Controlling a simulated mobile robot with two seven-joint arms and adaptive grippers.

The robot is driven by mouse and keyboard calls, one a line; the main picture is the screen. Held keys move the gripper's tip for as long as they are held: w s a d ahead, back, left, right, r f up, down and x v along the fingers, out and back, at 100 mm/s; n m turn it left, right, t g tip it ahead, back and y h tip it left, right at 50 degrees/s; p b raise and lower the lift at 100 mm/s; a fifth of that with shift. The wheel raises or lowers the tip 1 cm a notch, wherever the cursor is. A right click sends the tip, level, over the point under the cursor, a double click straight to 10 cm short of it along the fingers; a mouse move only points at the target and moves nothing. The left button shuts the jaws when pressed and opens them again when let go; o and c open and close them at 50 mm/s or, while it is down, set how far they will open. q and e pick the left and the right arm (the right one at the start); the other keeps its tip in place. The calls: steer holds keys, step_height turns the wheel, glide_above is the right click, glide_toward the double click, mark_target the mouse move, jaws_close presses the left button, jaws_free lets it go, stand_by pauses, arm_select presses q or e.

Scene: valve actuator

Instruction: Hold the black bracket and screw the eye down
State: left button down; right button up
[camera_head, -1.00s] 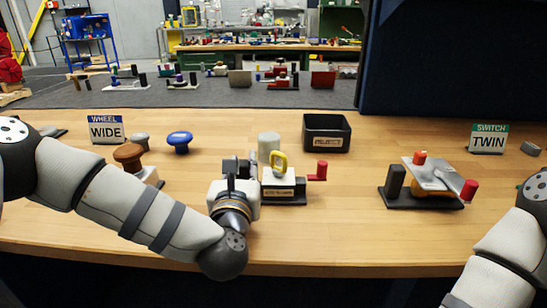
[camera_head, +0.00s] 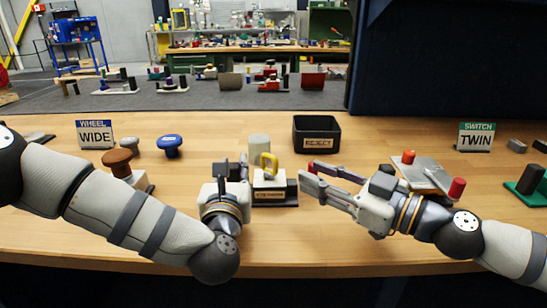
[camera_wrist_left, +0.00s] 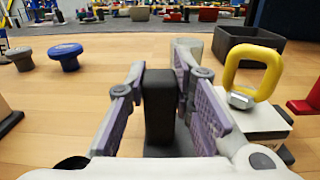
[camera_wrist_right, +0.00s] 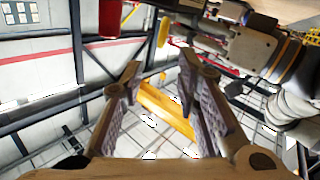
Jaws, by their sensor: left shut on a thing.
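The black bracket (camera_wrist_left: 160,105) stands upright between the fingers of my left gripper (camera_wrist_left: 163,95), which is shut on it in the left wrist view. In the head view my left gripper (camera_head: 230,168) mostly hides it. The yellow eye (camera_head: 269,163) stands upright on the pale labelled block (camera_head: 268,181), just right of my left gripper. It also shows in the left wrist view (camera_wrist_left: 250,70). My right gripper (camera_head: 308,178) is open and empty, right of the eye and apart from it. In the right wrist view the eye (camera_wrist_right: 164,31) is beyond the open fingers (camera_wrist_right: 160,85).
A red handle (camera_wrist_left: 304,106) sticks out right of the block, partly behind my right fingertips in the head view. A black reject bin (camera_head: 321,148) and a grey cylinder (camera_head: 259,148) stand behind. The switch fixture (camera_head: 427,175) is right, beside my right arm. The front-middle table is clear.

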mark_target(273, 158)
steer(key=x, duration=1)
steer(key=shift+w+a, duration=0.15)
steer(key=shift+a, duration=0.2)
jaws_close()
